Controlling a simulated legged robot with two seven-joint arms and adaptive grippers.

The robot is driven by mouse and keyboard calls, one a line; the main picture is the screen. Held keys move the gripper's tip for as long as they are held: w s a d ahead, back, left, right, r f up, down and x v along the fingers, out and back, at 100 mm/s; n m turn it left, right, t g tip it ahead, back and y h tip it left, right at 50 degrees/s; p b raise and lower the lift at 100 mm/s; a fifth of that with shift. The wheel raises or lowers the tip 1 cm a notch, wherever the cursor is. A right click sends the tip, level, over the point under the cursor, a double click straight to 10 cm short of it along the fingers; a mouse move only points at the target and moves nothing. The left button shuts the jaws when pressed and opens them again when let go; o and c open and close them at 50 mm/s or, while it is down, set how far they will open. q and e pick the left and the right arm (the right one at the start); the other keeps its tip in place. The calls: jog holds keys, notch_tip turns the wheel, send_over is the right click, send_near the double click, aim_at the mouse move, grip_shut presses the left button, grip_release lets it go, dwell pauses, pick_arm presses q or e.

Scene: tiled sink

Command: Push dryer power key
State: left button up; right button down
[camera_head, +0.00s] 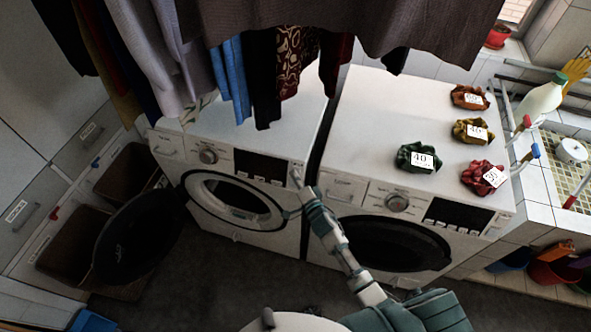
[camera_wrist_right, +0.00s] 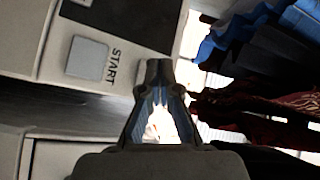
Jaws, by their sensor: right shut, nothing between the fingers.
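The left machine (camera_head: 215,157) and the right machine (camera_head: 350,200) are white front loaders standing side by side. The frames do not name which one is the dryer. My right gripper (camera_head: 297,178) is shut and empty, its tip at the right end of the left machine's control panel, beside the dark display (camera_head: 262,166). In the right wrist view, the closed fingertips (camera_wrist_right: 154,68) are close to the panel near a grey square key (camera_wrist_right: 87,58) marked START. Contact cannot be told. No key marked as power is readable. My left gripper is not in view.
The left machine's round door (camera_head: 137,235) hangs open to the left. Clothes (camera_head: 255,75) hang above the left machine. Several numbered scrunchies (camera_head: 418,158) lie on the right machine. A sink counter with a white bottle (camera_head: 541,98) is at the right.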

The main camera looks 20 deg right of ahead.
jog(key=shift+s+d, duration=0.1)
jog(key=shift+d, duration=0.05)
jog(key=s+a+r+p, duration=0.2)
jog(key=s+a+p, duration=0.1)
jog(key=s, duration=0.1)
jog(key=shift+s+a, duration=0.25)
jog(key=shift+s, duration=0.05)
jog(key=shift+d, duration=0.1)
dwell(0.4)
jog(key=shift+f, duration=0.1)
